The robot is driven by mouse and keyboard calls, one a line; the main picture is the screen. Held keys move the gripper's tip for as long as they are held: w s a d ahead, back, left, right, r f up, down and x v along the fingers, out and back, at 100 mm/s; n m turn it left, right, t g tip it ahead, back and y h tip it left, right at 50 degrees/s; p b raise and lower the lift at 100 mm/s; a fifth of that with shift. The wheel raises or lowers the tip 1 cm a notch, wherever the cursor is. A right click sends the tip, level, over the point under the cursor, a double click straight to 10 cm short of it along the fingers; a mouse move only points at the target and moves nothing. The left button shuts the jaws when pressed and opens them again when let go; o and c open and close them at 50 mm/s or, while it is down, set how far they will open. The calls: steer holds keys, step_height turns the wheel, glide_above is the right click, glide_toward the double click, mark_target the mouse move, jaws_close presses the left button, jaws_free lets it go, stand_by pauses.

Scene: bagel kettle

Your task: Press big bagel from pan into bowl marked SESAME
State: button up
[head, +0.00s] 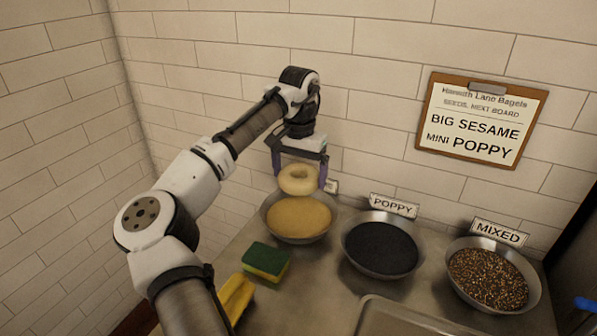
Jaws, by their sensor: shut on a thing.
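My gripper (299,178) is shut on a pale, ring-shaped bagel (299,187). It holds the bagel above the back part of the left bowl, with one finger on each side. The bowl (267,228) is metal and full of tan seeds (300,217). The card behind this bowl is mostly hidden by my gripper and the bagel, and its word cannot be read. The two other bowls carry cards reading POPPY and MIXED. Whether the bagel touches the seeds is hard to tell; it appears above them. The pan that the task names cannot be made out for certain.
A bowl of dark seeds (381,248) stands to the right, and a bowl of mixed seeds (487,280) farther right. A green and yellow sponge (266,262) and a yellow thing (235,297) lie in front. A metal tray (372,318) is at the front. A clipboard (481,119) hangs on the wall.

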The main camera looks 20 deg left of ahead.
steer(key=b, duration=0.4)
glide_above(299, 216)
step_height(299, 216, down, 5)
steer(key=shift+f, duration=0.15)
steer(key=shift+f+b, duration=0.55)
steer(key=shift+f, duration=1.5)
steer(key=shift+f, duration=0.4)
steer(key=shift+r, duration=0.15)
step_height(299, 216, up, 10)
steer(key=p, duration=0.9)
